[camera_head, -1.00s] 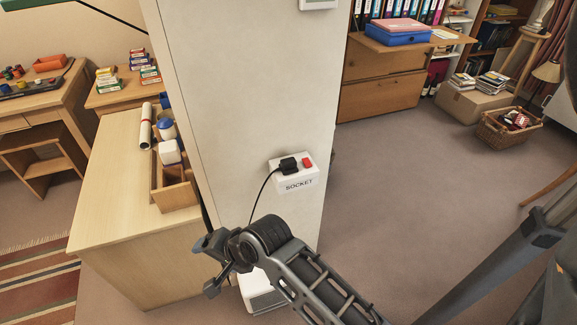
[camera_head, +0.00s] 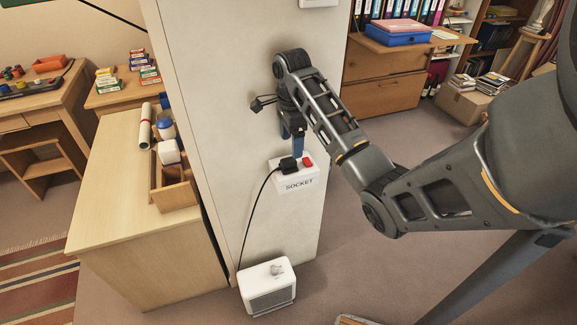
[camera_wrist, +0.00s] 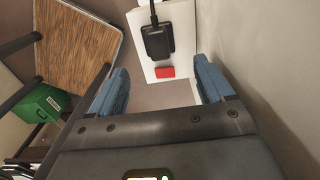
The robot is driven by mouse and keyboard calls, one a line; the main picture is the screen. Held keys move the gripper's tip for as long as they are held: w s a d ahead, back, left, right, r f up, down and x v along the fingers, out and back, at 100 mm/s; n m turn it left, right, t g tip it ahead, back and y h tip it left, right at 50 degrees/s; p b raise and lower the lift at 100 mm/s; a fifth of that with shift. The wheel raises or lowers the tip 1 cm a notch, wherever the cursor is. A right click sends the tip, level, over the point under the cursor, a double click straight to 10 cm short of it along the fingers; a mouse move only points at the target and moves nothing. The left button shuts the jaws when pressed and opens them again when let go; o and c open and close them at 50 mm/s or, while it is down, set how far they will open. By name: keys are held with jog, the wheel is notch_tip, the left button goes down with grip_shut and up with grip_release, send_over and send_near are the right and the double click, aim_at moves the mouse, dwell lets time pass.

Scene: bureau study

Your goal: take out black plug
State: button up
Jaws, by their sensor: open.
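The black plug (camera_head: 288,164) sits in the white socket box (camera_head: 299,182) marked SOCKET, on the side of the pale pillar. Its black cord runs down from it. A red switch (camera_head: 307,165) is beside the plug on the box. My gripper (camera_head: 298,150) is just above the plug, pointing down, with its blue fingers apart from it. In the wrist view, my gripper (camera_wrist: 158,85) is open and empty. The plug (camera_wrist: 158,42) shows between and beyond the two blue fingertips, with the red switch (camera_wrist: 165,72) nearer to me.
The pillar (camera_head: 235,110) stands close beside my gripper. A white heater (camera_head: 267,286) is on the floor below the socket. A wooden desk (camera_head: 120,190) with a wooden organizer (camera_head: 172,187) is at the left. The floor at the right is mostly clear.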

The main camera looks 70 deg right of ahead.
aim_at(291, 159)
jog(key=shift+f+b, duration=1.1)
jog(key=shift+f, duration=2.65)
jog(key=c, duration=1.2)
jog(key=shift+o, duration=0.2)
jog(key=shift+r, duration=0.1)
